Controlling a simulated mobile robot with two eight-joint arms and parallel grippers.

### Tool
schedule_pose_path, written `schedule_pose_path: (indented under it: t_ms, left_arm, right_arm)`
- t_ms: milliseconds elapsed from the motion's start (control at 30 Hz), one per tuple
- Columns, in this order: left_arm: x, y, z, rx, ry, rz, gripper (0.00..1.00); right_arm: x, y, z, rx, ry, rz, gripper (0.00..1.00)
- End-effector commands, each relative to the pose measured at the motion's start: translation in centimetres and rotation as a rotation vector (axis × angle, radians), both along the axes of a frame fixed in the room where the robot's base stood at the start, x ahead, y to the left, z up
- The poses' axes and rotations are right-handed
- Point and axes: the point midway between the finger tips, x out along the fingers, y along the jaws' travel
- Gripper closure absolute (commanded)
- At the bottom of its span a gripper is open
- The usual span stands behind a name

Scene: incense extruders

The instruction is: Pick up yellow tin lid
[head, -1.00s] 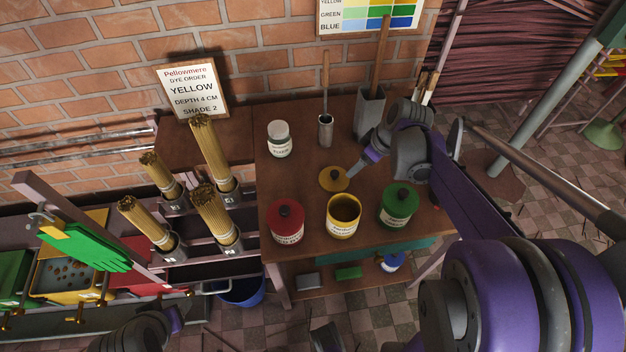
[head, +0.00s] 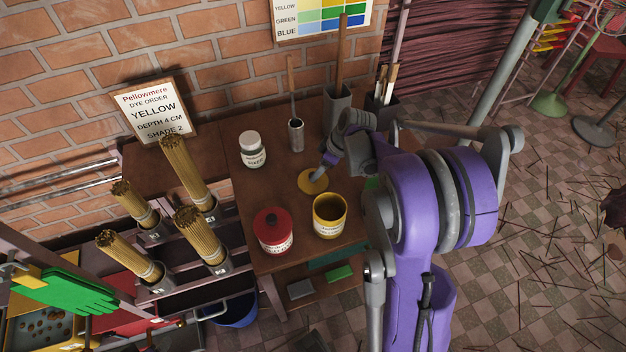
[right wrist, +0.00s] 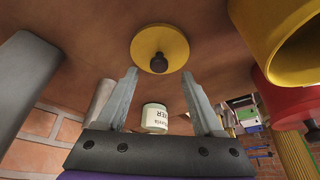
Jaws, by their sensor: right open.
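The yellow tin lid (head: 312,182) lies flat on the brown table, behind the open yellow tin (head: 330,216). In the right wrist view the lid (right wrist: 148,42) is a yellow disc with a dark round knob (right wrist: 159,63). My right gripper (head: 322,170) is at the lid's back right edge in the head view. In the right wrist view my right gripper (right wrist: 160,74) is open and empty, with the knob roughly centred between the fingertips. Whether the fingers are level with the knob cannot be told. My left gripper is not in view.
A red lidded tin (head: 272,232) stands left of the yellow tin. A white-lidded jar (head: 252,150) and a metal cup with a stick (head: 296,135) stand behind the lid. My right arm mostly hides the green tin (head: 371,184). Incense bundles (head: 201,238) stand left.

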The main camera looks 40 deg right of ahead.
Motion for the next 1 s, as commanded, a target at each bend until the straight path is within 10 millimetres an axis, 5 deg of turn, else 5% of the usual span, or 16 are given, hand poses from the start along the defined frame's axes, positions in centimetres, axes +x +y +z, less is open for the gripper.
schedule_pose_path:
  t_ms: [233,533,900,1000]
  left_arm:
    - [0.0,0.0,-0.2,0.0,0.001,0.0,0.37]
    - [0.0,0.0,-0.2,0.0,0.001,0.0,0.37]
    - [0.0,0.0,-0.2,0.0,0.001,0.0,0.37]
    - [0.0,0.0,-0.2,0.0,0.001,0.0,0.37]
  right_arm:
    - [1.4,0.6,-3.1,0.0,-0.001,0.001,0.31]
    - [1.5,0.7,-3.4,0.0,-0.001,0.0,0.33]
    - [1.5,0.7,-3.4,0.0,-0.001,0.0,1.0]
    - [1.5,0.7,-3.4,0.0,-0.001,0.0,1.0]
